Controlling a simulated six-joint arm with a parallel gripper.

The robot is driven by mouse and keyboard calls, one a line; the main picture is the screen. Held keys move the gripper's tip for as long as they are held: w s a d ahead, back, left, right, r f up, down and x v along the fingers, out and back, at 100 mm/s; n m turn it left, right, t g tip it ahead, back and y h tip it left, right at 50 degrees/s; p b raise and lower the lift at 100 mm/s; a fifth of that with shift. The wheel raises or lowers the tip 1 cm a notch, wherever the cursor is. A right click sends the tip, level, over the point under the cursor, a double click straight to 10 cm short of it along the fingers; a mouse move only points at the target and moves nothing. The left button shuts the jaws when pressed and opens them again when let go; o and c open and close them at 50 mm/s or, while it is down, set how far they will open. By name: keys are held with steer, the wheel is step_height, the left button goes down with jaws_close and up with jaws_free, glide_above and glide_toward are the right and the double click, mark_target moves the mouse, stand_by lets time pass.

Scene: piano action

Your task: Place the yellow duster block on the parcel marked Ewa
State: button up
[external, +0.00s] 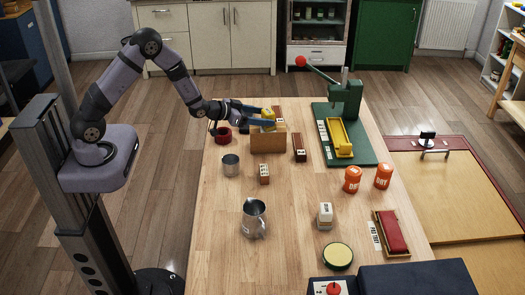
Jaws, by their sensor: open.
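A small yellow block (268,114), likely the duster block, is at the far left part of the table, behind a brown upright panel or box (268,144). My gripper (267,119) has its blue fingers open at the yellow block, apparently one on each side; contact cannot be made out. Several brown pieces have pale labels: a small block (264,174) in front, a long dark bar (299,148) to the right, and a piece (279,113) just behind the gripper. The lettering is too small to read, so I cannot tell which is marked Ewa.
A green press (346,100) with a yellow tray (338,138) stands at the back right. A red ring-like object (221,135), metal cup (231,165), metal jug (254,218), orange cans (352,180), white block (325,215) and red pad (391,231) stand about. The table's left front is clear.

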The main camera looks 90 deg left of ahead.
steer(key=b+v, duration=0.2)
steer(key=v, duration=0.7)
steer(key=shift+d, duration=0.15)
steer(key=s+d+f+m+g+h, duration=0.1)
steer(key=s+d+f+g, duration=0.15)
steer(key=d, duration=0.35)
steer(key=s+d+f+m+g+h, duration=0.1)
steer(key=s+d+f+g+h, duration=0.15)
steer(key=d, duration=0.45)
steer(key=s+d+m+g, duration=0.1)
steer(key=s+d+g, duration=0.2)
steer(key=s+d, duration=0.3)
steer(key=s+d+m+g+h, duration=0.1)
steer(key=s+d+g, duration=0.3)
steer(key=s, duration=0.7)
steer(key=d, duration=0.2)
steer(key=shift+s+d, duration=0.15)
steer(key=shift+d, duration=0.2)
